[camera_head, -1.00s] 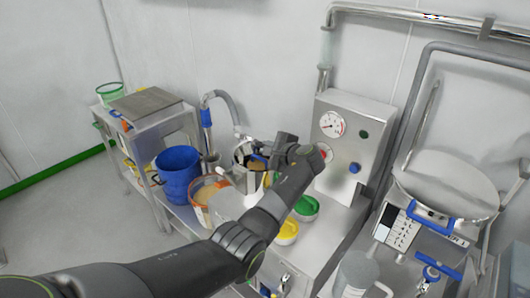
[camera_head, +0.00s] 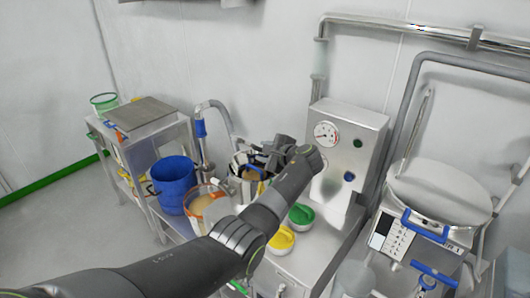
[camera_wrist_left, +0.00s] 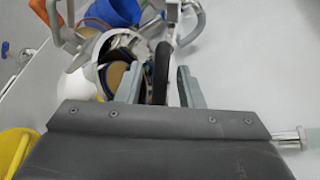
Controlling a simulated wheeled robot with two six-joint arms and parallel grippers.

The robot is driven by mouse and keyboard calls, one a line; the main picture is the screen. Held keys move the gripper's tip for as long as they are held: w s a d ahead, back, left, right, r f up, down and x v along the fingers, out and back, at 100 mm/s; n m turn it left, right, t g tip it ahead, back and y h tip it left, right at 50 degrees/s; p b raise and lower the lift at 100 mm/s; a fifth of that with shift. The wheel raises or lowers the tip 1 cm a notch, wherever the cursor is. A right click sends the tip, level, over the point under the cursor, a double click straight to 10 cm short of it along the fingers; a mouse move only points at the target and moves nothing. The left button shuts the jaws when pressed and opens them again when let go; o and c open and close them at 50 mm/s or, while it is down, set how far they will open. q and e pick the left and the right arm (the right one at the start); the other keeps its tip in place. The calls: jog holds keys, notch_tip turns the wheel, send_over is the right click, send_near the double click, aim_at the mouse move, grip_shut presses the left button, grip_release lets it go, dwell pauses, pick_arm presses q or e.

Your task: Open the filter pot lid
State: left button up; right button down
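A metal pot (camera_head: 240,184) with tan contents and a dark, partly blue rim stands at the back of the bench, just left of my left gripper (camera_head: 268,156). I take it as the filter pot; the gripper and wrist hide part of it. In the left wrist view the pot's round opening (camera_wrist_left: 116,76) shows beyond the left finger. My left gripper (camera_wrist_left: 162,88) has its fingers apart, with a dark curved bar (camera_wrist_left: 161,62) between them. A gap shows beside the bar; I cannot tell whether either finger touches it. My right gripper is not in view.
A blue bucket (camera_head: 175,182) and an orange-rimmed tub (camera_head: 202,203) stand left of the pot. Green (camera_head: 301,214) and yellow (camera_head: 281,240) bowls sit nearer. A gauge panel (camera_head: 345,140) rises at right, beside a large round-lidded vessel (camera_head: 440,190).

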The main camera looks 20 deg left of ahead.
pick_arm(q)
jog(key=shift+d, duration=0.1)
jog(key=b+v, duration=0.4)
jog(key=v, duration=1.3)
jog(key=shift+r, duration=0.2)
jog(key=shift+d, duration=0.1)
